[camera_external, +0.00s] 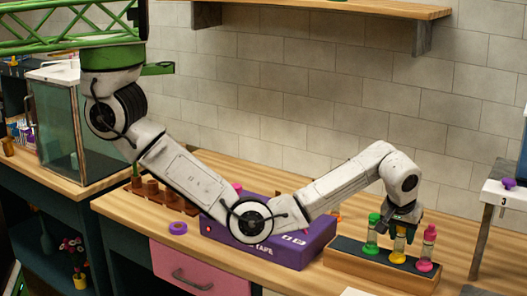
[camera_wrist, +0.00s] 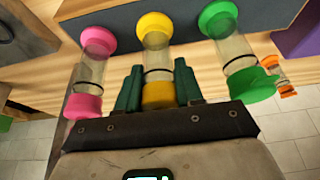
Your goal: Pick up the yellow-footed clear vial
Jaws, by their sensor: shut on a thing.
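The yellow-footed clear vial (camera_wrist: 156,60) stands in the middle of a row in the wrist view, with a yellow flared foot and a yellow cap at its two ends. It also shows in the external view (camera_external: 398,245), upright on the wooden rack (camera_external: 378,284). My gripper (camera_wrist: 158,92) has its two green fingers on either side of the cap end and is shut on the vial. In the external view my gripper (camera_external: 402,214) points down from above, covering the top of the vial. The foot appears level with its neighbours.
A green-footed vial (camera_external: 371,237) and a pink-footed vial (camera_external: 427,248) stand close on either side. An orange-ended vial (camera_wrist: 281,77) lies beyond the green one in the wrist view. A purple tape box (camera_external: 290,250) sits left of the rack.

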